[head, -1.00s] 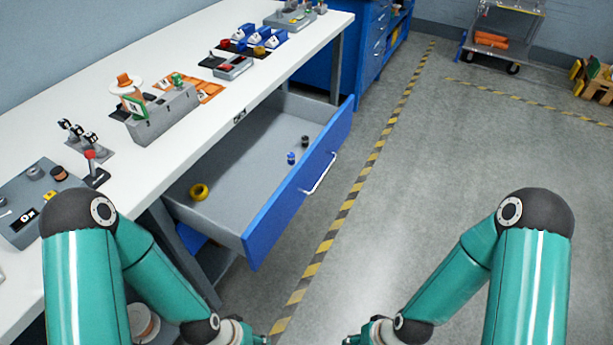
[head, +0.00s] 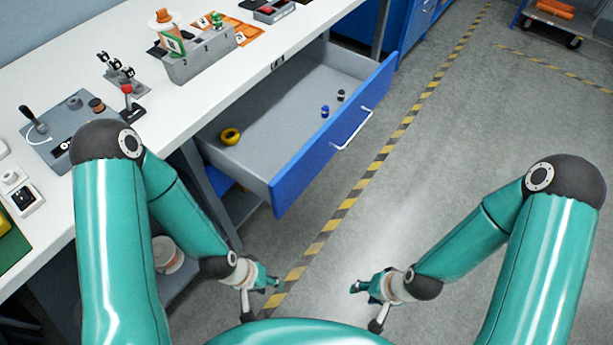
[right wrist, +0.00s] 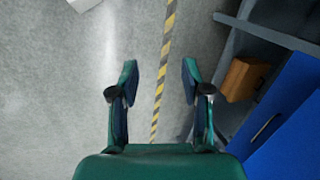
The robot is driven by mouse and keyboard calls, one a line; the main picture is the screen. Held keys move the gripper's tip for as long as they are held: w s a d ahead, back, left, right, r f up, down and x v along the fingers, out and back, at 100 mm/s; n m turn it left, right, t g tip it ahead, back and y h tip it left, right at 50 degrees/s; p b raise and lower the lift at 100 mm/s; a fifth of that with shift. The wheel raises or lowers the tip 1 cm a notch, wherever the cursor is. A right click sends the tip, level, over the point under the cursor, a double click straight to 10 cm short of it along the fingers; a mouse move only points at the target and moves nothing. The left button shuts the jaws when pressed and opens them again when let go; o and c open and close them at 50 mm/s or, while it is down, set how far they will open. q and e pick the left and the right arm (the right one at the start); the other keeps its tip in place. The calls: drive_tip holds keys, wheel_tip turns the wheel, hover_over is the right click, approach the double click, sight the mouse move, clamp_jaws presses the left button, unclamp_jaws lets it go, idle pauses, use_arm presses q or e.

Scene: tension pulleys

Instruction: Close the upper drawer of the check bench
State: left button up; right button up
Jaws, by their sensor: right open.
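The upper drawer (head: 247,132) of the check bench (head: 83,45) stands pulled out, with a blue front (head: 310,165) and a pale bar handle (head: 353,129). In it lie a yellow ring (head: 230,136), a small blue piece (head: 325,111) and a small dark piece (head: 341,96). My left gripper (head: 276,284) is low, below and in front of the drawer, apart from it; its jaws are too small to judge. My right gripper (head: 357,287) is open and empty over the floor, right of the left one. In the right wrist view its two fingers (right wrist: 159,82) are spread apart.
The bench top carries a grey rack (head: 200,60), a red-knobbed lever (head: 128,100) and a grey panel (head: 75,132). A trolley (head: 558,25) stands far right. A brown box (right wrist: 245,78) sits on a shelf.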

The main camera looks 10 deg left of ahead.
drive_tip(key=w+m+t, duration=0.1)
drive_tip(key=w+a+r+m+y, duration=0.1)
drive_tip(key=w, duration=0.1)
drive_tip(key=w+a+r+m+t, duration=0.1)
drive_tip(key=w+m, duration=0.1)
drive_tip(key=shift+a+r+t+y+b, duration=0.1)
drive_tip(key=shift+r+t+y+b, duration=0.05)
drive_tip(key=shift+t+y+b, duration=0.2)
clamp_jaws()
drive_tip(key=w+a+r+m+t+y+b, duration=0.1)
drive_tip(key=w+a+r+t+y+b, duration=0.15)
drive_tip(key=r+b, duration=0.25)
drive_tip(key=w+a+r+t+y+b, duration=0.1)
drive_tip(key=w+a+r+y+b, duration=0.2)
drive_tip(key=w+r+b, duration=0.15)
drive_tip(key=n+y+b, duration=0.2)
drive_tip(key=n+b, duration=0.1)
drive_tip(key=b, duration=0.6)
approach(287, 196)
drive_tip(key=x, duration=0.5)
drive_tip(key=shift+s+a+f, duration=0.15)
drive_tip(key=shift+f, duration=0.15)
drive_tip(key=shift+w+a, duration=0.45)
drive_tip(key=shift+a, duration=0.25)
